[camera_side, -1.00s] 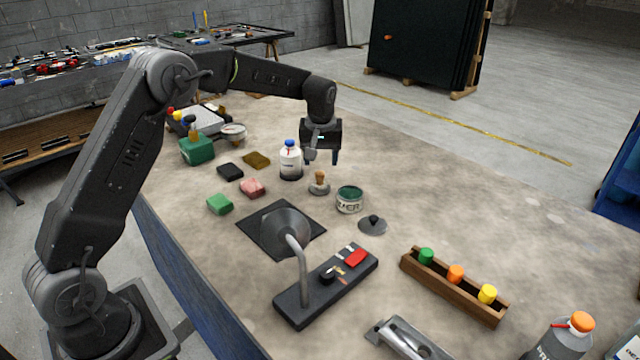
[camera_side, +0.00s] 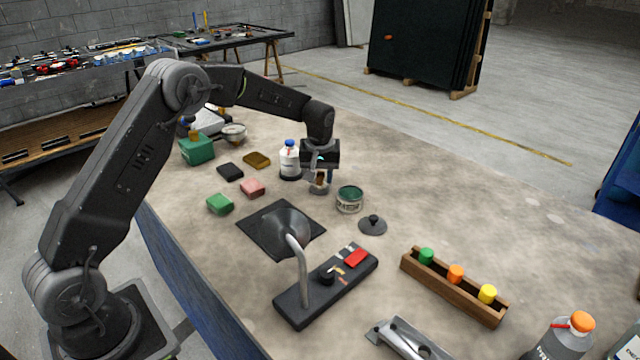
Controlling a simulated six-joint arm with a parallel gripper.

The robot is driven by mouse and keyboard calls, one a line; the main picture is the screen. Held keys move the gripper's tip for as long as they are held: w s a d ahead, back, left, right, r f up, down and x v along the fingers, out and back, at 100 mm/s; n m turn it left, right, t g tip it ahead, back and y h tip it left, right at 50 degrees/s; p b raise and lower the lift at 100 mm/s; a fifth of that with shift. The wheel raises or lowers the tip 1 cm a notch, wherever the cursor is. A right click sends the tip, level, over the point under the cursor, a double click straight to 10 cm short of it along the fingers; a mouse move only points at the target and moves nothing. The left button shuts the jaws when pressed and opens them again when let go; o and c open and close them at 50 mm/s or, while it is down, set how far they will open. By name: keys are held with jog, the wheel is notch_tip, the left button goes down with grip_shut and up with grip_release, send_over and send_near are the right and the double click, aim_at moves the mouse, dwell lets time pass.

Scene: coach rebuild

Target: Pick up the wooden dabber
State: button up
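The wooden dabber (camera_side: 320,180) stands on the table between the white bottle and the green tin. It has a light brown wooden handle and a grey rounded base. My gripper (camera_side: 320,180) points down directly over it, and its fingers are at the height of the handle, one on each side. The fingers partly hide the dabber. At this size I cannot tell whether the fingers touch the handle or stand apart from it.
A white bottle with a blue cap (camera_side: 290,160) stands close on the left. An open green tin (camera_side: 349,199) stands close on the right, with a dark lid (camera_side: 373,225) beyond it. The table at the right rear is clear.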

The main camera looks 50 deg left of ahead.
jog(key=c, duration=0.6)
jog(key=shift+r, duration=0.1)
jog(key=shift+r, duration=0.45)
jog(key=r, duration=0.3)
jog(key=shift+s+a+r, duration=0.2)
jog(key=shift+a+r, duration=0.1)
jog(key=shift+r, duration=0.05)
jog(key=s+a+r, duration=0.2)
jog(key=a, duration=0.1)
jog(key=s+a+r, duration=0.4)
jog(key=a, duration=0.1)
jog(key=shift+s+a+r, duration=0.15)
jog(key=shift+s+a, duration=0.15)
jog(key=shift+s, duration=0.1)
